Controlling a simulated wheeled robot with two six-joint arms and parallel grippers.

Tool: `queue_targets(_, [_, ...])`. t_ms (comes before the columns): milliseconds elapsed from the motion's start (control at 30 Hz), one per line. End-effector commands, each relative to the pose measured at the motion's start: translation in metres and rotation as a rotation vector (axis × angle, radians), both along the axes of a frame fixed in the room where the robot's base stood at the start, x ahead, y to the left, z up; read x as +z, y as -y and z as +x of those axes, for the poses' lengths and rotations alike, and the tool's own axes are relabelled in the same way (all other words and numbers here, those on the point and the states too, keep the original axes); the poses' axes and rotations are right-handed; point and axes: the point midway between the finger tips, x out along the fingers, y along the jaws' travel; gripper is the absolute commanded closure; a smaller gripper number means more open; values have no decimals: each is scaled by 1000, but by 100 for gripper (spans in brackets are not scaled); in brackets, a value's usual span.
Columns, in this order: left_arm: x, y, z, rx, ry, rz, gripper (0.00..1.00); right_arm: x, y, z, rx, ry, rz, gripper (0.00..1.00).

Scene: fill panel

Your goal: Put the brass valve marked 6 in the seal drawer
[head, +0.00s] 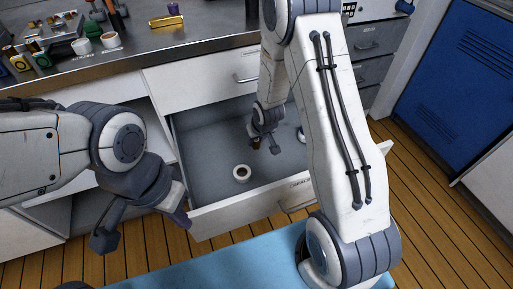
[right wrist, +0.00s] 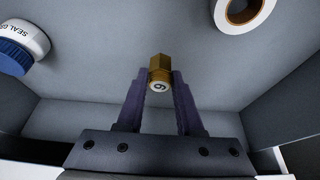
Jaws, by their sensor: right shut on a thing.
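The seal drawer (head: 235,212) is pulled open below the counter. My right gripper (head: 265,147) reaches down inside it. In the right wrist view, my right gripper (right wrist: 160,88) is shut on the brass valve (right wrist: 160,64), which has a hex-shaped brass body and a white end with a dark digit that looks like a 6. I cannot tell whether the valve touches the drawer floor. In the head view the valve is small and mostly hidden by the fingers. My left gripper (head: 142,226) is open and empty, left of the drawer front.
A white tape roll (head: 241,174) lies in the drawer; it also shows in the right wrist view (right wrist: 243,12). A white, blue-capped container marked "SEAL" (right wrist: 22,45) is there too. The counter (head: 200,38) holds a brass block (head: 166,21) and several fittings at left. A blue locker (head: 455,75) stands right.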

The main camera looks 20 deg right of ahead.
Motion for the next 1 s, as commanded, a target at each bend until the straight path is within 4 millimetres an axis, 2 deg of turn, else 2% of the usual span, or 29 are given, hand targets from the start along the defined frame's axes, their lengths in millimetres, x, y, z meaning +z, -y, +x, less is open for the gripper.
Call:
queue_targets(200, [-13,0,0,0,0,0,100,-34,0,-1,0,-3,0,100])
queue_targets(600, [-15,0,0,0,0,0,100,-40,0,-1,0,0,0,100])
queue_targets(633, [-14,0,0,0,0,0,100,-39,0,-1,0,0,0,57])
queue_targets(700, [-14,0,0,0,0,0,100,-39,0,-1,0,0,0,34])
queue_targets(1000, [-13,0,0,0,0,0,100,-38,0,-1,0,0,0,34])
